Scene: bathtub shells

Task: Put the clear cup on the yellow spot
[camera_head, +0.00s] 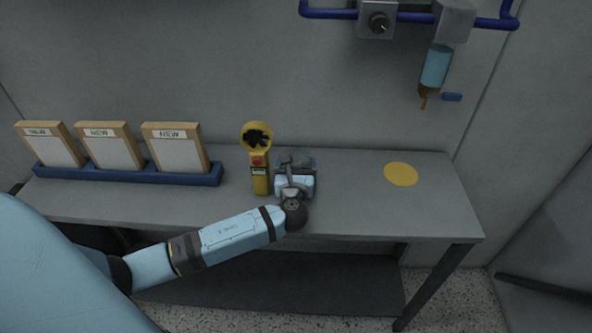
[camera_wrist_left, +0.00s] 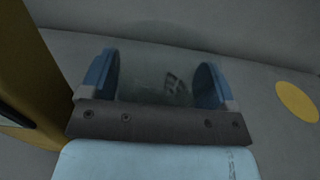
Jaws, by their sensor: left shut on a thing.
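The yellow spot (camera_head: 401,174) is a flat round mark on the right part of the grey table, and it shows at the right edge of the left wrist view (camera_wrist_left: 297,101). My left gripper (camera_head: 296,161) is over the table, left of the spot, just right of a yellow handheld device. In the left wrist view its two blue fingers (camera_wrist_left: 160,82) stand apart with the faint clear cup (camera_wrist_left: 150,78) between them, and it is shut on the cup. The cup is see-through and its outline is hard to make out; I cannot tell whether it touches the table. My right gripper is not in view.
The yellow device (camera_head: 260,175) with a black fan-like head and red button stands close left of my left gripper; it also fills the left of the wrist view (camera_wrist_left: 40,75). A blue rack (camera_head: 130,175) holds framed cards. A dispenser (camera_head: 436,65) hangs on the wall. Table around the spot is clear.

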